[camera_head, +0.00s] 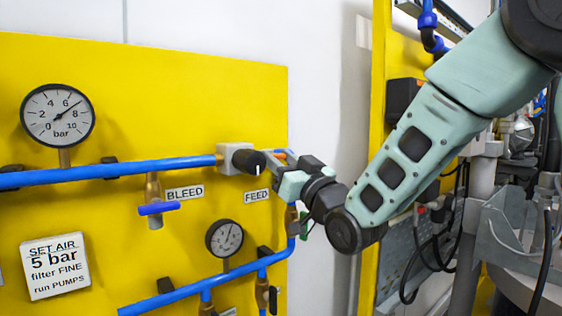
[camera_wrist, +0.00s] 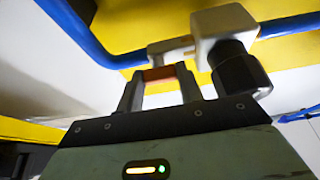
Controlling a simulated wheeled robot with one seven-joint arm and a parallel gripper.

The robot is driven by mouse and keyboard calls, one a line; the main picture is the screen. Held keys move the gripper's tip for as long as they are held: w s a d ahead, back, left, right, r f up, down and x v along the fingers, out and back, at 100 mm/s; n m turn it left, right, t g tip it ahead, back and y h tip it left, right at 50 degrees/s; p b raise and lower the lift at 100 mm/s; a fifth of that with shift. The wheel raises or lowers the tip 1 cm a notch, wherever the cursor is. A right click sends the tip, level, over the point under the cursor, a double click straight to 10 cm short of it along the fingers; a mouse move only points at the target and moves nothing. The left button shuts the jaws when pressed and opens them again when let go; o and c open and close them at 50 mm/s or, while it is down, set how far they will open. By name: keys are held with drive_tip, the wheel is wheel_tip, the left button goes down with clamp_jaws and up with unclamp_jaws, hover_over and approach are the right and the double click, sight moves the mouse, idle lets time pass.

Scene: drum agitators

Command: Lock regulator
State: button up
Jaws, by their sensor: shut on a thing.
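The regulator is a pale grey block (camera_head: 231,152) on the blue pipe, with a black round knob (camera_head: 249,162) facing out, above the FEED label. In the wrist view, its block (camera_wrist: 224,22) and black knob (camera_wrist: 240,78) are at the upper right. A small orange-red tab (camera_wrist: 161,73) sits beside the block, next to a pale bracket (camera_wrist: 171,49). My gripper (camera_wrist: 160,82) is shut on this tab, with one finger on each side. In the head view, my gripper (camera_head: 275,166) is just right of the knob and partly hides the tab.
The yellow panel (camera_head: 150,120) carries a large gauge (camera_head: 57,115) reading between 6 and 8 bar, a blue BLEED valve handle (camera_head: 158,208), a smaller gauge (camera_head: 225,238) and a SET AIR 5 bar sign (camera_head: 56,268). Blue pipes (camera_head: 110,170) cross it. Dark cables hang at right.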

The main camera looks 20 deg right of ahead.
drive_tip(key=shift+f, duration=0.1)
drive_tip(key=m+h+b, duration=0.1)
drive_tip(key=m+b, duration=0.1)
drive_tip(key=m+h+b, duration=0.1)
drive_tip(key=m+b, duration=0.1)
drive_tip(key=shift+a+f+t, duration=0.1)
drive_tip(key=shift+f+t, duration=0.1)
drive_tip(key=shift+t, duration=0.1)
drive_tip(key=m+h+b, duration=0.1)
drive_tip(key=m+b, duration=0.1)
drive_tip(key=b, duration=0.1)
drive_tip(key=shift+m+h, duration=0.3)
drive_tip(key=m+h+b, duration=0.1)
drive_tip(key=m, duration=0.2)
drive_tip(key=m+g+h+b, duration=0.1)
drive_tip(key=m+h+b, duration=0.1)
drive_tip(key=m, duration=0.2)
drive_tip(key=r+m+g+h+b, duration=0.1)
drive_tip(key=m+b, duration=0.1)
drive_tip(key=m, duration=0.2)
drive_tip(key=shift+s+a, duration=0.1)
drive_tip(key=shift+a, duration=0.1)
drive_tip(key=m+g+h, duration=0.1)
drive_tip(key=m, duration=0.3)
drive_tip(key=shift+g+p, duration=0.35)
drive_tip(key=shift+g, duration=0.05)
drive_tip(key=shift+m, duration=0.4)
